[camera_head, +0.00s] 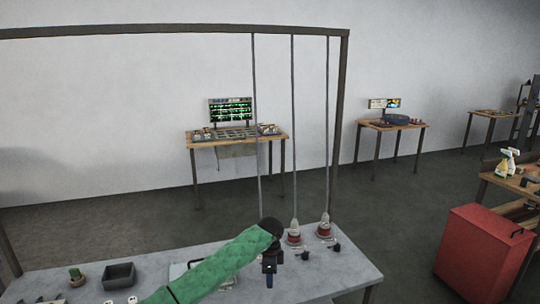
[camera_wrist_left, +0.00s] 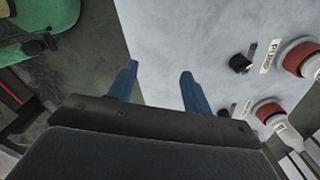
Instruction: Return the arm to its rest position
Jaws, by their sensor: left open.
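My left arm (camera_head: 205,272), in a green sleeve, reaches in from the lower left over the grey table (camera_head: 345,272). My left gripper (camera_head: 269,282) is above the table's front part, left of two red-and-white hanging pieces. In the left wrist view its two blue fingers (camera_wrist_left: 158,72) are apart with nothing between them. Bare grey tabletop (camera_wrist_left: 160,30) and dark floor lie beyond them. My right gripper is not in view.
Two red-and-white pieces (camera_head: 294,236) (camera_head: 325,228) stand at the ends of cables from the dark overhead frame (camera_head: 180,30). Small black parts (camera_head: 305,255) (camera_head: 336,247) lie beside them. A red cabinet (camera_head: 480,250) stands right.

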